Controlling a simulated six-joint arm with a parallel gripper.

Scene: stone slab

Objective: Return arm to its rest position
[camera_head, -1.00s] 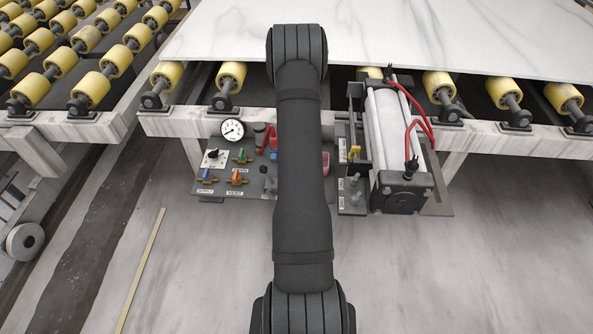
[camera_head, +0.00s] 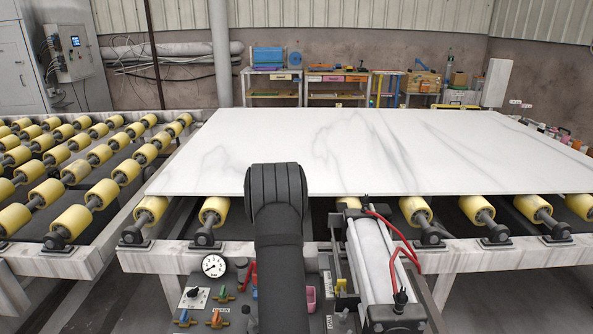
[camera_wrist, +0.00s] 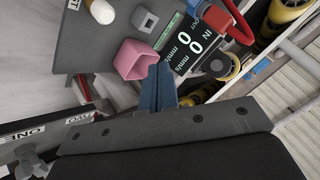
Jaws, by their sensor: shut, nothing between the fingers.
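My gripper (camera_wrist: 160,80) shows in the wrist view as two blue-grey fingers that lie together with nothing between them. It hangs near the control board (camera_wrist: 80,55), beside a pink square cup-like piece (camera_wrist: 137,60) and a black readout panel (camera_wrist: 190,45). I cannot tell how far the fingers are from the board. In the head view my black arm rises in the middle of the picture and hides its own gripper and part of the board. The pink piece also shows just right of the arm in the head view (camera_head: 311,298).
A white marble slab (camera_head: 400,150) lies on yellow rollers behind the arm. A pneumatic cylinder (camera_head: 375,262) with red hoses stands right of it. A gauge (camera_head: 214,265) and several coloured valves are to its left. Shelves (camera_head: 320,88) stand at the back wall.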

